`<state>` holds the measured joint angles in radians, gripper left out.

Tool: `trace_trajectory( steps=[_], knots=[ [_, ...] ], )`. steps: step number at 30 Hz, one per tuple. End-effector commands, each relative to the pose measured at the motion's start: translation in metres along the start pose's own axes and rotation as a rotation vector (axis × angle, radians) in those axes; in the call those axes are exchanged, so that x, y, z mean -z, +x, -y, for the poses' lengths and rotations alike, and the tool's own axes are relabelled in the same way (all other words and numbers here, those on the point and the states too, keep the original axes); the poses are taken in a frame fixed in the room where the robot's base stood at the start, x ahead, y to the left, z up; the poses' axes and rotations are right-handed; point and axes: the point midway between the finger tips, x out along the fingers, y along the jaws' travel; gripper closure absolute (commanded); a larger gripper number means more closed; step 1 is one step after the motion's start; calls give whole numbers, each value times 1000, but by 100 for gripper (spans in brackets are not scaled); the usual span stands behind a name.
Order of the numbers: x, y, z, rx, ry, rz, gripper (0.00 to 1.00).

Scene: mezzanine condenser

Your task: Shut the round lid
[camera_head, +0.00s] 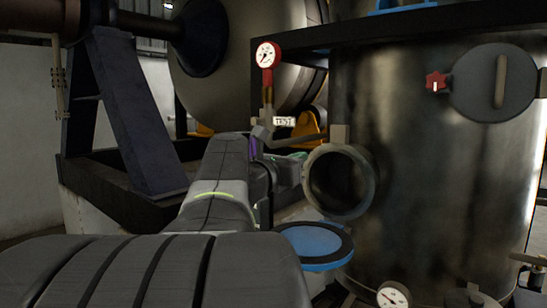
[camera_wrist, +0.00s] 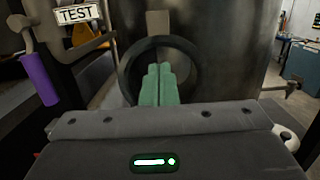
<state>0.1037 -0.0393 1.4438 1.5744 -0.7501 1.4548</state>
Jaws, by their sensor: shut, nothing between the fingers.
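The round lid (camera_head: 316,246) shows in the head view as a disc with a blue face and a dark rim. It lies nearly flat, face up, just below the round port (camera_head: 340,182) on the metal tank. The port is open and dark inside, with a thick ring around it. My gripper (camera_head: 290,158) is to the left of the port and above the lid. In the wrist view its green fingers (camera_wrist: 158,85) are together and empty, in front of the port ring (camera_wrist: 188,71). The lid cannot be made out in the wrist view.
A red-rimmed gauge (camera_head: 267,55) and a TEST tag (camera_head: 284,121) stand left of the port. A purple handle (camera_wrist: 38,80) shows in the wrist view. A round cover (camera_head: 493,82) with a red knob (camera_head: 436,82) is higher right. Another gauge (camera_head: 393,296) is low.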

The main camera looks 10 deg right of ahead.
Motion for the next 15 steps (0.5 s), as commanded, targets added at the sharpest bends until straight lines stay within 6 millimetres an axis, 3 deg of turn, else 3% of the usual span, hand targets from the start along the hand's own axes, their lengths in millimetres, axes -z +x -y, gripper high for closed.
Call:
trace_trajectory(
  steps=[6, 15],
  knots=[
    [10, -34, -1, -2, 0, 0, 100],
    [11, -46, 0, 1, -1, 0, 100]
  ],
)
